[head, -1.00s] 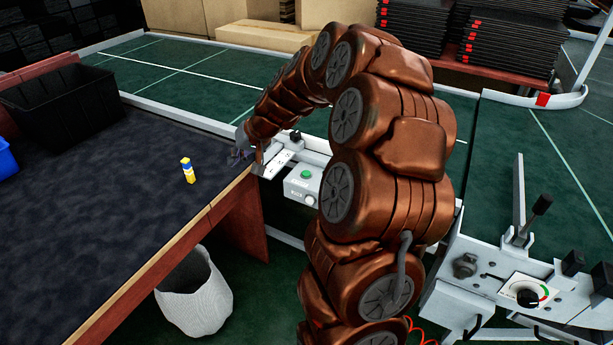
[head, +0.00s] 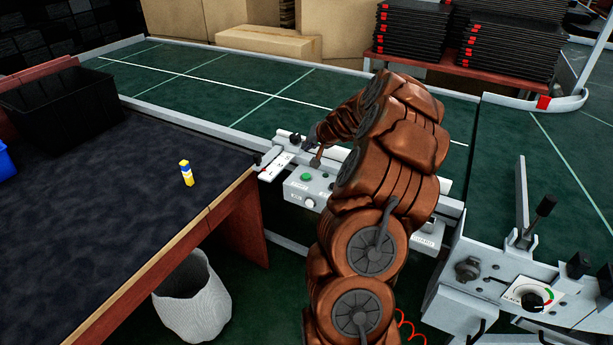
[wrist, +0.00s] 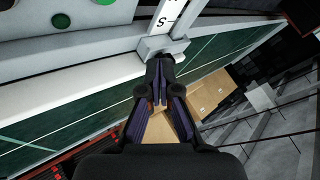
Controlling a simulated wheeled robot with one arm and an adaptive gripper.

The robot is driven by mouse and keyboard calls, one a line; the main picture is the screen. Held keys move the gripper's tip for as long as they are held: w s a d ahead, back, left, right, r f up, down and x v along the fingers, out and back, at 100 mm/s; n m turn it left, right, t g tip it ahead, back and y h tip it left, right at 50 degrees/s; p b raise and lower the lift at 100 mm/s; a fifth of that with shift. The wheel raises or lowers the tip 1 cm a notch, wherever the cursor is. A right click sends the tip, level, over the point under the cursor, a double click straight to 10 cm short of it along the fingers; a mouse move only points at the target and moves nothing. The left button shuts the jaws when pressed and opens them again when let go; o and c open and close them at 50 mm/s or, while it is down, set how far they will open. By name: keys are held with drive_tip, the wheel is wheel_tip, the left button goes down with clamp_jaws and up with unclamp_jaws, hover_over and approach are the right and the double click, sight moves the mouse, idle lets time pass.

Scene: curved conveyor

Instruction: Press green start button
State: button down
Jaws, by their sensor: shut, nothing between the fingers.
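The green start button (head: 306,177) sits on top of a grey control box (head: 302,190) on the conveyor's near side. My gripper (head: 313,150) is above and behind the box in the head view, close to the conveyor rail, and touches no button. In the wrist view my gripper (wrist: 160,68) is shut and empty, with its fingertips together.
A dark table (head: 120,200) with a blue and yellow bottle (head: 186,173) and a black crate (head: 62,108) is on the left. A white bin (head: 193,298) stands below it. A second panel with a black knob (head: 532,302) is at the right. The green conveyor belt (head: 215,85) is clear.

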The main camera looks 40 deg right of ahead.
drive_tip(key=b, duration=0.4)
hover_over(308, 176)
wheel_tip(308, 176, down, 7)
drive_tip(key=shift+f, duration=0.15)
drive_tip(key=shift+f+b, duration=0.65)
drive_tip(key=shift+f, duration=0.15)
drive_tip(key=shift+f, duration=0.15)
idle(0.8)
drive_tip(key=shift+f+b, duration=0.25)
drive_tip(key=shift+b, duration=0.25)
drive_tip(key=shift+f+b, duration=0.4)
idle(0.6)
drive_tip(key=shift+r, duration=0.1)
drive_tip(key=shift+r+p, duration=0.4)
drive_tip(key=shift+r, duration=0.4)
